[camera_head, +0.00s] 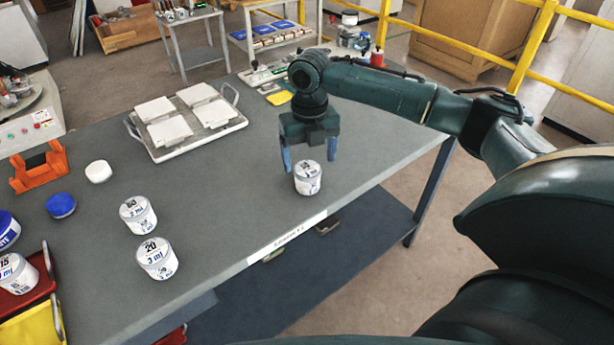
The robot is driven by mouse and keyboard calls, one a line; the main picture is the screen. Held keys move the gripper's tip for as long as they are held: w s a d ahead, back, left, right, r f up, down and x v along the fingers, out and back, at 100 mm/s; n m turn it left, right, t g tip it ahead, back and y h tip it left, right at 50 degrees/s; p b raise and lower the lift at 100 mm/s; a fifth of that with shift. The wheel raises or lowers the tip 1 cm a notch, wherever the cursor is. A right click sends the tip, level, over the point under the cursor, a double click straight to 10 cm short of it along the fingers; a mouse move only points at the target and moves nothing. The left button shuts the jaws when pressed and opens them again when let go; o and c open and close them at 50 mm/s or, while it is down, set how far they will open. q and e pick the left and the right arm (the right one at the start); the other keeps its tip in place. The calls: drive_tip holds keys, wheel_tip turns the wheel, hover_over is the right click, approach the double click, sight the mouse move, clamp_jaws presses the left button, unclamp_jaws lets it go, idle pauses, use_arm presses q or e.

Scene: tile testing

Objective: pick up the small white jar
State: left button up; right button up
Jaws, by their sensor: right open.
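A small white jar (307,178) with dark print stands upright on the grey table near its front right edge. My right gripper (308,162) points down over this jar. Its two blue fingers are open, one on each side of the jar's top; I cannot tell whether they touch it. Two similar white jars stand upright further left, one jar (138,215) behind the other jar (157,258). My left gripper is not in view.
A white tray (156,153) with several pale tiles lies at the table's back. An orange holder (40,167), a white lid (98,171) and a blue lid (61,205) are at left. More jars stand in a red bin (47,275). The middle table is clear.

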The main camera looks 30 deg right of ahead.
sight(307, 168)
drive_tip(key=f, duration=0.5)
drive_tip(key=shift+a+f+p, duration=0.25)
drive_tip(key=shift+f+p, duration=0.05)
drive_tip(key=shift+f, duration=0.05)
drive_tip(key=c, duration=1.1)
drive_tip(key=shift+c, duration=0.2)
